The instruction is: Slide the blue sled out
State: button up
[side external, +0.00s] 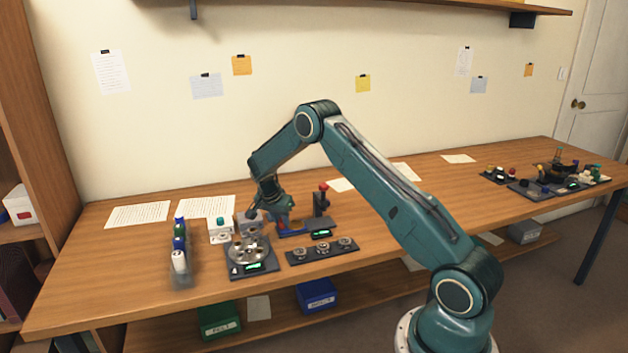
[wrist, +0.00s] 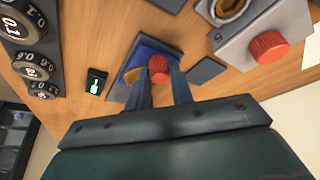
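The blue sled (wrist: 152,52) sits in a dark grey base (wrist: 172,46), and part of it is hidden behind my fingers in the wrist view. In the side view a strip of the sled (side external: 293,231) shows low on the bench. A red knob (wrist: 159,68) stands at the sled between the tips of my gripper (wrist: 161,78). My gripper's fingers are apart, one on each side of the knob. I cannot tell if they touch it. In the side view my gripper (side external: 281,207) is right above the sled.
A small green display (wrist: 95,82) and a panel of dials (wrist: 36,66) lie beside the base. A grey box with a red knob (wrist: 268,46) stands close by. A red-topped post (side external: 323,188) rises behind. A rack of bottles (side external: 180,262) stands at left. The bench centre right is clear.

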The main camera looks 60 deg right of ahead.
jog(key=o, duration=0.3)
jog(key=shift+w+a, duration=0.2)
jog(key=shift+w, duration=0.05)
jog(key=shift+o, duration=0.4)
jog(key=shift+s, duration=0.1)
jog(key=shift+d, duration=0.1)
jog(key=shift+r, duration=0.15)
jog(key=v, duration=1.3)
jog(key=shift+r, duration=0.25)
jog(key=shift+a+r, duration=0.1)
jog(key=shift+a, duration=0.1)
